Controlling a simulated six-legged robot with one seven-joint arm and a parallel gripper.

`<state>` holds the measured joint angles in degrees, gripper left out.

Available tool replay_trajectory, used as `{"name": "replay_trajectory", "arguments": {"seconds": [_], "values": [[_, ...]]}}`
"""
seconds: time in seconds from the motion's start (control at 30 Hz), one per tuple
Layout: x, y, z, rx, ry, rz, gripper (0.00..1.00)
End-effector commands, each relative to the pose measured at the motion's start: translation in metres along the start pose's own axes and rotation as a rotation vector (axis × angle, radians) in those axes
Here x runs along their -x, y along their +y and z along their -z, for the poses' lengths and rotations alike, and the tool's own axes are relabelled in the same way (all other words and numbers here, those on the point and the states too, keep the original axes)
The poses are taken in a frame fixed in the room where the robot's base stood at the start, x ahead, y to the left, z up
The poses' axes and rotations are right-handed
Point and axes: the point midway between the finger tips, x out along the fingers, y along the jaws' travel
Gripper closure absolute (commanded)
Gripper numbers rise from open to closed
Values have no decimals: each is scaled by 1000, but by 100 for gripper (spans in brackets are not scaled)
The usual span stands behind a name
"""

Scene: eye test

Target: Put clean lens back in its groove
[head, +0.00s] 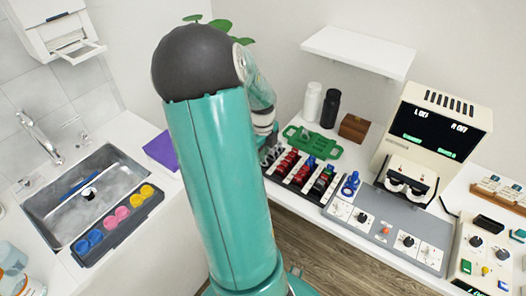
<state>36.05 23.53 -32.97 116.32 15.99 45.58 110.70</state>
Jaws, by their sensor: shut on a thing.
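My gripper (268,150) is at the left end of the lens rack, partly hidden behind my own teal arm. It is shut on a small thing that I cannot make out. The lens rack (291,184) is dark with pale strips and holds several red, blue and black lenses in rows. A blue ringed piece (350,184) stands just right of the rack, apart from my gripper. Which groove is empty cannot be told at this size.
A green tray (325,149), white bottle (313,101), black bottle (330,108) and brown box (354,127) stand behind the rack. A grey control panel (385,228) and cream eye-test machine (430,135) are right. A sink (50,192) and grey cup tray (118,222) are left.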

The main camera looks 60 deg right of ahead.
Motion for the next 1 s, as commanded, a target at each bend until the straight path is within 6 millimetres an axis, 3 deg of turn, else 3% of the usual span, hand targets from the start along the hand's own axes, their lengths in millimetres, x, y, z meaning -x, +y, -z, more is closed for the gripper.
{"name": "replay_trajectory", "arguments": {"seconds": [0.9, 1.0], "values": [[-18, 0, 0, 0, -1, 1, 100], [-18, 0, 0, 0, -1, 1, 76]]}}
